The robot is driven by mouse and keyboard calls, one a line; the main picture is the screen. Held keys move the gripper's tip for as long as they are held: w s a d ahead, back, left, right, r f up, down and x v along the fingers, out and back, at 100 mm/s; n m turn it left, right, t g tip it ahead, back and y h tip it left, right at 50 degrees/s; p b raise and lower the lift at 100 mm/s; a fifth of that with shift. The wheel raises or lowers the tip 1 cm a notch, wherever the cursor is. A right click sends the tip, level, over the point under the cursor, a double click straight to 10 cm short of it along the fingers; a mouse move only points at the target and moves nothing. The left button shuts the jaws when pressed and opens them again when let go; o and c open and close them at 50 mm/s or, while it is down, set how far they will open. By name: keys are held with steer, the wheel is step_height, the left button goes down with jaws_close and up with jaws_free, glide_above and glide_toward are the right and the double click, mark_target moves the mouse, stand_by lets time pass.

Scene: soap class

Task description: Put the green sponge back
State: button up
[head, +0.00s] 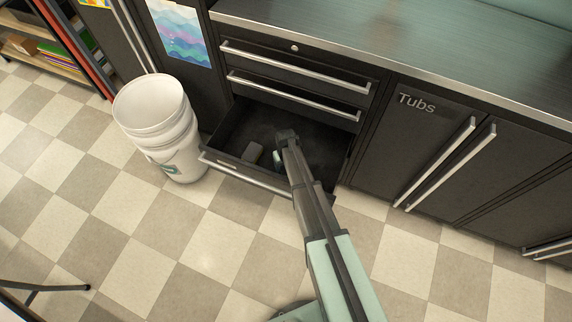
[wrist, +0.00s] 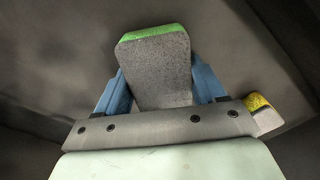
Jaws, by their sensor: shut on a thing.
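The green sponge (wrist: 155,68) is a grey block with a green face along its top in the wrist view. It stands between the two blue fingers of my gripper (wrist: 160,85), which is shut on it. In the head view the end of my arm reaches down into the open bottom drawer (head: 232,125), and the arm hides the fingers and the held sponge. I cannot tell whether the sponge touches the drawer floor.
A grey block (head: 252,153) lies in the drawer, left of my arm. A grey block with a yellow face (wrist: 262,112) shows right of my gripper in the wrist view. White buckets (head: 160,125) stand left of the drawer. The drawer's right part looks clear.

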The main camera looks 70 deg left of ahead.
steer(key=shift+f, duration=0.15)
steer(key=o, duration=1.1)
step_height(320, 180, up, 12)
steer(key=shift+r, duration=0.2)
steer(key=shift+o, duration=0.5)
